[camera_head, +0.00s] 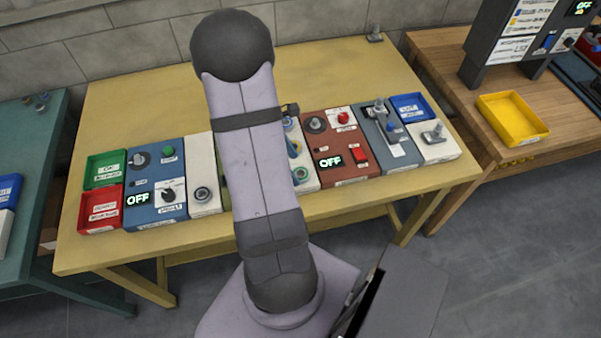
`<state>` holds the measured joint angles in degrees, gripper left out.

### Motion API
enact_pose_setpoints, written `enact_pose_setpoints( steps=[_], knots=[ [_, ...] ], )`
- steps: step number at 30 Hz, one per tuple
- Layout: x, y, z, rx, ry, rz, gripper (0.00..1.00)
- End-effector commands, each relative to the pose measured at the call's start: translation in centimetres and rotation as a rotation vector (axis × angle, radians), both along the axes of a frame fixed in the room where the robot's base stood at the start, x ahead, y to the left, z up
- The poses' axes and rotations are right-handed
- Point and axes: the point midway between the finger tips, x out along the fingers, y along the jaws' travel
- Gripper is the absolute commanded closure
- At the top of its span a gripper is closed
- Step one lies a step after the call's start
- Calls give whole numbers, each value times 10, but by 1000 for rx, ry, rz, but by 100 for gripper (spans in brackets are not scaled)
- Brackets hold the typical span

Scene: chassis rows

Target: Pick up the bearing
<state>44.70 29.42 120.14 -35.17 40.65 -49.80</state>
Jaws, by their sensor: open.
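A small round grey ring-shaped part (202,194), which looks like the bearing, sits on a white module (204,170) left of my arm. It is too small to be sure of its details. My upper arm rises across the middle of the view, and my gripper is hidden behind it. A small dark piece shows at the arm's right edge, and I cannot tell what it is. The part of the bench behind my arm is also hidden.
Modules stand in a row on the yellow table (330,72): a green tray (104,169), a red tray (100,208), a blue OFF panel (150,210), a brown OFF panel (340,172) and a blue tray (411,107). A yellow tray (513,118) is on the right wooden table. The yellow table's back is mostly clear.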

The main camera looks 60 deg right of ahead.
Motion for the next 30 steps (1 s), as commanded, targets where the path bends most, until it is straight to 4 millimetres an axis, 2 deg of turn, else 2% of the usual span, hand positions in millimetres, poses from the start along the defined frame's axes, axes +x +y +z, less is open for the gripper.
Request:
enact_pose_setpoints(
  steps=[8,17,18,23,24,30],
  knots=[
    [-10,-8,-26,1,2,-1,38],
    [-10,-9,-30,0,-1,0,38],
    [-10,-9,-30,0,-1,0,43],
    [-10,-9,-30,0,-1,0,81],
    [-10,-9,-30,1,-1,0,86],
    [-10,-9,-30,-1,-1,0,86]
  ],
)
